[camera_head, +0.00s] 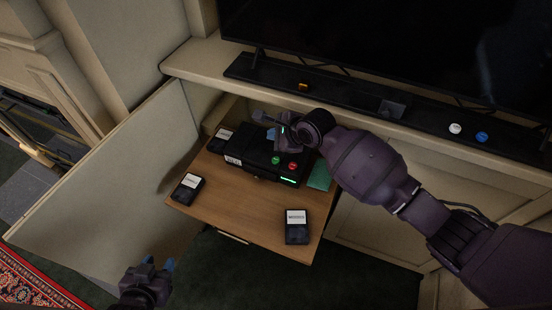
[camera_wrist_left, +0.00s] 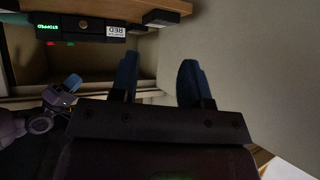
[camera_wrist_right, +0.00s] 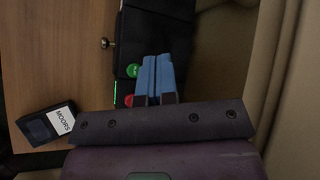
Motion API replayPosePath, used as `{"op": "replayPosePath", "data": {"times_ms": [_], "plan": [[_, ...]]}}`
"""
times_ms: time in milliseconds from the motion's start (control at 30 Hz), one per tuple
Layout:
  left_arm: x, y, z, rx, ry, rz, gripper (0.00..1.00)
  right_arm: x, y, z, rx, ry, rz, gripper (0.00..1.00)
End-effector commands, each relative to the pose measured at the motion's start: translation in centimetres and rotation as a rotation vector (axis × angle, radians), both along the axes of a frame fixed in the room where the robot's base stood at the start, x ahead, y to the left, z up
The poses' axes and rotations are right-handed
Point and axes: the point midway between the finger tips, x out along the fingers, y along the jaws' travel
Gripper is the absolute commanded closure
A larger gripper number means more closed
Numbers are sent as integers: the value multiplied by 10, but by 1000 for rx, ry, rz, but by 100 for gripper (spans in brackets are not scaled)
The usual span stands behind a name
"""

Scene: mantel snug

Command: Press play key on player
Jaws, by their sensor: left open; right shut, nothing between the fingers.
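The player (camera_head: 258,168) is a black box on a pulled-out wooden shelf, with a green key (camera_head: 276,160) and a red key (camera_head: 292,166) on top. Its lit front display reads STOPPED in the left wrist view (camera_wrist_left: 47,27), beside a label reading RED (camera_wrist_left: 116,31). My right gripper (camera_head: 271,133) is shut and empty, over the back of the player. In the right wrist view its blue fingertips (camera_wrist_right: 157,57) appear beside the green key (camera_wrist_right: 132,69); contact cannot be told. My left gripper (camera_head: 150,264) is open and empty, low and left of the shelf.
The wooden shelf (camera_head: 255,213) carries several labelled black cassettes, including one at front right (camera_head: 297,228) and one at left (camera_head: 188,188). A green flat item (camera_head: 319,175) lies right of the player. A television (camera_head: 400,50) stands behind; an open cabinet door (camera_head: 110,190) is at left.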

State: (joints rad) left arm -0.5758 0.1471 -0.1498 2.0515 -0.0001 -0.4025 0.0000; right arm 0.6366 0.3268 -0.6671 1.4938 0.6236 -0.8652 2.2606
Motion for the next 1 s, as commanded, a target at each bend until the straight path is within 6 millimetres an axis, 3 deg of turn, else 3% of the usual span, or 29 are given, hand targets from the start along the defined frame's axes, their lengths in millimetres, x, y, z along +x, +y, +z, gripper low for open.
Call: {"op": "replayPosePath", "data": {"times_ms": [33, 400, 700, 1000], "plan": [[-2, -1, -10, -1, 14, -1, 57, -2, 0, -15, -1, 10, 1, 100], [5, -6, -32, -4, 27, -16, 57, -3, 0, -60, 0, 15, 1, 100], [11, -3, -26, 6, 12, -25, 57, -1, 0, -74, 1, 5, 0, 100], [9, -2, -28, 7, 18, -24, 57, -1, 0, -75, 0, 2, 0, 100]]}}
